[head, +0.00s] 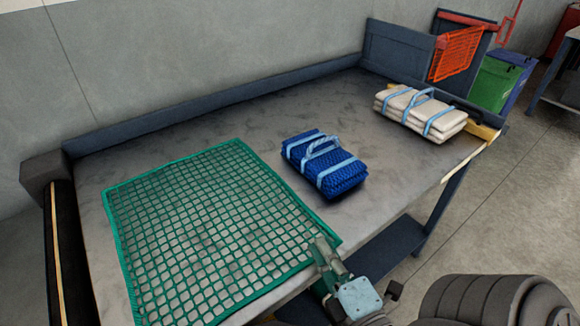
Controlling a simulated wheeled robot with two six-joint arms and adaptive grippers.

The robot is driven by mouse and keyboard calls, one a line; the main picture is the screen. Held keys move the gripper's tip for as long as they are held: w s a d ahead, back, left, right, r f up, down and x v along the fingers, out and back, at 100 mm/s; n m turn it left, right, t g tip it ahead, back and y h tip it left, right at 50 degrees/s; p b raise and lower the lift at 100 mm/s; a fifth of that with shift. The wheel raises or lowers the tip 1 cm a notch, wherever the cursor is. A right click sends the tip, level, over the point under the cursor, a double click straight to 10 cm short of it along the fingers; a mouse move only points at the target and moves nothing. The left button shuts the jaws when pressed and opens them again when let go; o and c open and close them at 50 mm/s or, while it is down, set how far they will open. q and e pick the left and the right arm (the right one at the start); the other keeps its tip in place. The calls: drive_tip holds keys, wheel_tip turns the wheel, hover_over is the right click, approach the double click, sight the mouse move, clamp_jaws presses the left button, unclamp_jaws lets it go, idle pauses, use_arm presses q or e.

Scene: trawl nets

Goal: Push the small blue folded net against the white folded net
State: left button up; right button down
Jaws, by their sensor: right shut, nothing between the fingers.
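The small blue folded net (336,178) lies on the grey table, bound with light blue straps that form a handle on top. The white folded net (408,117) lies farther back and to the right, near the table's right end, with similar light blue straps. A clear stretch of table separates the two nets. My right gripper (322,244) is shut and empty at the table's front edge, over the near right corner of a green net. It is nearer than the blue net and apart from it. My left gripper is not in view.
A green net (205,225) lies spread flat on the table's left part. The grey table (260,120) has a raised rim along the back wall. A yellow strip (483,131) lies at the right end by the white net. An orange mesh panel (456,53) stands beyond.

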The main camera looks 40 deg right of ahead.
drive_tip(key=shift+w, duration=0.35)
drive_tip(key=shift+w+r, duration=0.15)
drive_tip(key=shift+w, duration=0.05)
drive_tip(key=x, duration=0.1)
drive_tip(key=b+x, duration=0.1)
drive_tip(key=x, duration=0.1)
drive_tip(key=shift+w+d, duration=0.25)
drive_tip(key=shift+d, duration=0.05)
drive_tip(key=x, duration=1.5)
drive_tip(key=d, duration=0.3)
drive_tip(key=shift+s+d, duration=0.15)
drive_tip(key=shift+d, duration=0.4)
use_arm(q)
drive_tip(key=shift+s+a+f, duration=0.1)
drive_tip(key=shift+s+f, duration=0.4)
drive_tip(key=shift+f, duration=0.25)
